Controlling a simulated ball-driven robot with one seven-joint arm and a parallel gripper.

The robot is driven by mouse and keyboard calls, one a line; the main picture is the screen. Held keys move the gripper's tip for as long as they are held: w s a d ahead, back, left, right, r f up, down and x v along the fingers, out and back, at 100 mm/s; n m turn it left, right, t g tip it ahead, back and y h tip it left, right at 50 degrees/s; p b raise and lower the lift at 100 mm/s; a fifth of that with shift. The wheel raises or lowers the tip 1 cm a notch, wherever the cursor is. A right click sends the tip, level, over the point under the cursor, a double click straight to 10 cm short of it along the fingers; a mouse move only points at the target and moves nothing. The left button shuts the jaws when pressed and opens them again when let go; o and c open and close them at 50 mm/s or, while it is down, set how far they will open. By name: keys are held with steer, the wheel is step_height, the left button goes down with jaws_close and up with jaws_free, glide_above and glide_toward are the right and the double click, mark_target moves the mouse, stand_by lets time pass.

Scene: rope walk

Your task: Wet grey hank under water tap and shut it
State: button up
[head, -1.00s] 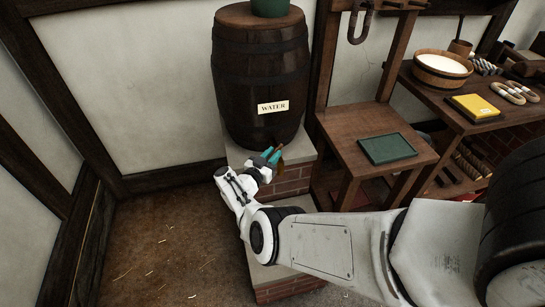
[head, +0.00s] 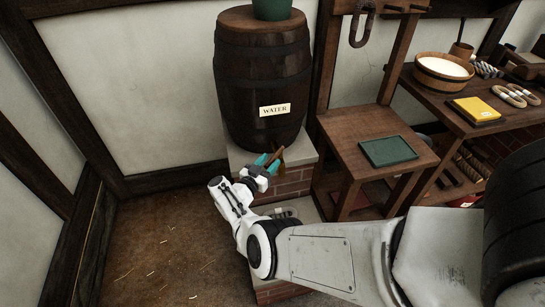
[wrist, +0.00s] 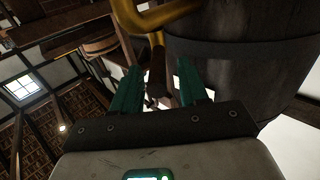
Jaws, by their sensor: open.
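The dark barrel (head: 262,80) carries a WATER label (head: 274,110). Its tap (head: 277,155) is low on the front, partly hidden by my gripper. My gripper (head: 267,164) is open right in front of the tap. In the wrist view the brass tap (wrist: 157,38) is ahead, and its wooden handle (wrist: 157,72) shows between the teal fingers of my gripper (wrist: 160,85); I cannot tell whether they touch. A small greyish hank (head: 286,212) lies on the low stone ledge below the tap, partly hidden by my arm. Whether water runs is not clear.
A wooden stand (head: 375,125) with a green pad (head: 390,150) is right of the barrel. The bench (head: 450,105) at the right holds a bowl (head: 443,72), a yellow book (head: 475,108) and pale hanks (head: 512,96).

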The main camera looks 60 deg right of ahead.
steer(key=a, duration=0.5)
steer(key=a+p, duration=0.1)
steer(key=a, duration=0.1)
steer(key=shift+w+a, duration=0.25)
steer(key=shift+w, duration=0.1)
